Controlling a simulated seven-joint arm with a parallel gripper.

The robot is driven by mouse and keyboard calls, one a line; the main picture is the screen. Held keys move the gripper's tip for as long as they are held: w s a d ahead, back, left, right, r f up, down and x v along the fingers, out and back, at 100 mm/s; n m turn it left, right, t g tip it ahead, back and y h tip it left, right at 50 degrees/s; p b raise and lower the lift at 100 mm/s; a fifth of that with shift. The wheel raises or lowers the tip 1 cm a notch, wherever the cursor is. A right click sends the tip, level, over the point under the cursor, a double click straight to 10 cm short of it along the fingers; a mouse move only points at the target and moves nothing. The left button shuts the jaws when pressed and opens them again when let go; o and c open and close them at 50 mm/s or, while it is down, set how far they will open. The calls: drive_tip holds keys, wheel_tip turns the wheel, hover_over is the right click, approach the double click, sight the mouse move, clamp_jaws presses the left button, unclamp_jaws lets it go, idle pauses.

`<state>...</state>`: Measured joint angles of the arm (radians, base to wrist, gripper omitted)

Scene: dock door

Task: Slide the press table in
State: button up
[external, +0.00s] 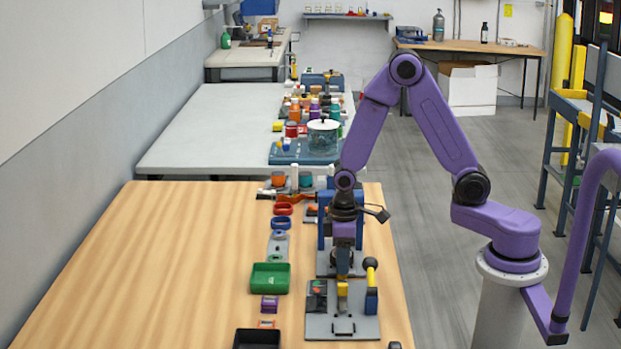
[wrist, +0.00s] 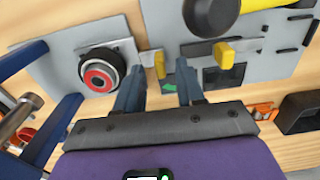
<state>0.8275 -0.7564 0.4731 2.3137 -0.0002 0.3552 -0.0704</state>
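The press table is a grey plate (external: 320,328) with a small black bar handle (external: 343,327) at its near end. It sticks out in front of the blue press frame (external: 324,236). A dark block with a green mark (external: 316,297) lies on its left. A blue-and-yellow clamp with a black knob (external: 371,284) stands on its right. My gripper (wrist: 160,82) points down over the plate, its fingers apart with nothing clearly held between them. Yellow clamp parts (wrist: 224,54) and a round black-and-red piece (wrist: 98,75) show nearby in the wrist view. The fingertips' contact is unclear.
A green tray (external: 270,278), a purple block (external: 269,304) and a black bin (external: 256,339) line up left of the plate. Blue and red rings (external: 282,222) lie farther back. The wooden table's left side (external: 150,270) is clear.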

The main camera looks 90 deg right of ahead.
drive_tip(key=shift+f, duration=1.2)
clamp_jaws()
drive_tip(key=shift+d, duration=2.4)
unclamp_jaws()
